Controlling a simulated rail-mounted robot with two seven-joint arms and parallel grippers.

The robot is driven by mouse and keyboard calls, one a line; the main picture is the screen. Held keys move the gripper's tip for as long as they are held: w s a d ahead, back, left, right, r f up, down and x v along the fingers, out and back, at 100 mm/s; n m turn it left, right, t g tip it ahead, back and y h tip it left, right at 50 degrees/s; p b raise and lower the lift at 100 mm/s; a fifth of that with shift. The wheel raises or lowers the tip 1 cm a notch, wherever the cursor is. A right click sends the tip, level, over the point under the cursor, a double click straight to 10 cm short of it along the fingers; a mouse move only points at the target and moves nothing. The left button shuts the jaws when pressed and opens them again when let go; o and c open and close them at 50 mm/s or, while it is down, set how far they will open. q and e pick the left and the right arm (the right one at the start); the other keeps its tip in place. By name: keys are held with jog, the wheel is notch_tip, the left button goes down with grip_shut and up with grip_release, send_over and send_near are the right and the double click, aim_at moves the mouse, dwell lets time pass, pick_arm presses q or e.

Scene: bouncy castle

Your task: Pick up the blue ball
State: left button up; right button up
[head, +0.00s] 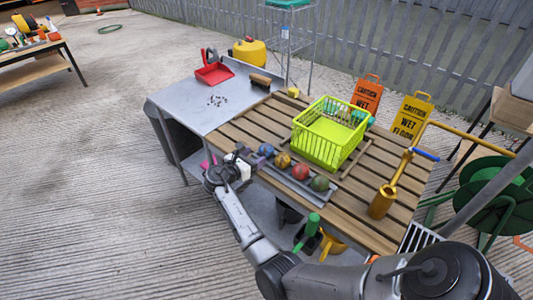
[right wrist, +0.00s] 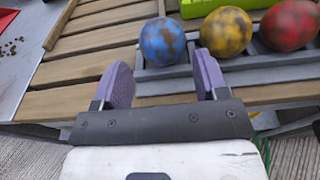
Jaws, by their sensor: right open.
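The blue ball (head: 266,150) sits at the left end of a row of balls in a grey tray (head: 297,192) on the slatted wooden table. It has brownish patches. My right gripper (head: 243,158) is just left of it, at the table's edge. In the right wrist view the blue ball (right wrist: 162,41) lies just beyond the purple fingertips (right wrist: 163,72), between their lines and a little nearer the right finger. The jaws are open and empty. My left gripper is not in view.
Yellow (head: 283,160), red (head: 300,172) and green (head: 320,184) balls continue the row to the right. A lime basket (head: 313,152) stands behind them. A grey metal table (head: 190,99) with a red dustpan (head: 214,74) adjoins at the left. Bare slats lie left of the basket.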

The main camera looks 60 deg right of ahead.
aim_at(261, 153)
jog(key=shift+d+f, duration=0.1)
jog(key=shift+d, duration=0.3)
jog(key=shift+s+d+f+b, duration=0.2)
jog(key=shift+d+f+b, duration=0.05)
jog(key=shift+d+b, duration=0.35)
jog(key=b+x, duration=0.1)
jog(key=x, duration=0.2)
jog(key=shift+s+d, duration=0.1)
jog(key=shift+d, duration=0.4)
jog(key=shift+c, duration=0.4)
jog(key=c, duration=0.4)
